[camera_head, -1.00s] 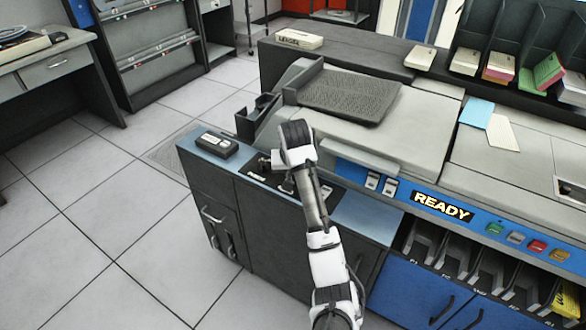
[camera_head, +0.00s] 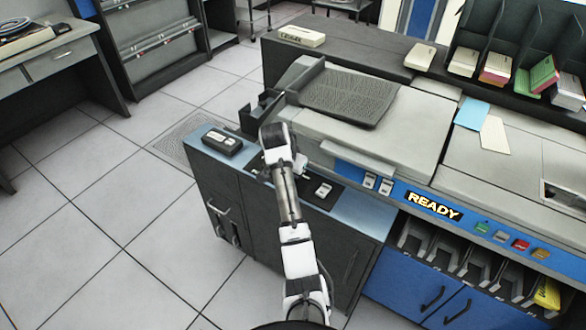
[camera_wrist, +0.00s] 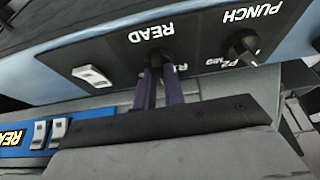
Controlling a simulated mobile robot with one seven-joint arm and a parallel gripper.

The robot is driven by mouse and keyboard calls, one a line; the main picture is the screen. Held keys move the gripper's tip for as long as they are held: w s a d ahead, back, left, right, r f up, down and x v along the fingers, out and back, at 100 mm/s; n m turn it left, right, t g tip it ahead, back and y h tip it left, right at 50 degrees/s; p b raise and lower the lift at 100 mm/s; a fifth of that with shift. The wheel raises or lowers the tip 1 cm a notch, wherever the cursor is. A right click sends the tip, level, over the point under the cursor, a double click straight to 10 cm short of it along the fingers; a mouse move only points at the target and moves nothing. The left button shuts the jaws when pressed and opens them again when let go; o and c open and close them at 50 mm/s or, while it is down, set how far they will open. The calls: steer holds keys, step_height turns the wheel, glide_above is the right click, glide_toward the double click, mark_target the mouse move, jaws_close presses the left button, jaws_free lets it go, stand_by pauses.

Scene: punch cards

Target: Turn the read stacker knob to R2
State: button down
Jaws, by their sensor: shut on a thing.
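In the wrist view, which is upside down, a dark control panel (camera_wrist: 205,50) carries the labels READ and PUNCH. My gripper (camera_wrist: 159,72) has its two purple-grey fingers close together beneath the READ label, closed on the read stacker knob. The fingers cover nearly all of that knob, so I cannot tell its pointing direction. The R labels beside it are partly covered. The dark PUNCH knob (camera_wrist: 243,48) stands apart, beside a P2 label. In the head view, my wrist hides the gripper and the read knob; part of the panel (camera_head: 318,198) shows beside my arm.
A white rocker switch (camera_wrist: 91,76) is on the same panel; it also shows in the head view (camera_head: 323,190). A dark box-shaped object (camera_head: 222,143) lies on the cabinet's left end. Raised machine covers (camera_head: 372,148) and a READY sign (camera_head: 434,206) are to the right.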

stand_by(0.4)
steer(key=c, duration=1.5)
jaws_free()
steer(key=shift+p+v, duration=1.8)
steer(key=shift+v, duration=5.05)
steer(key=shift+w, duration=0.1)
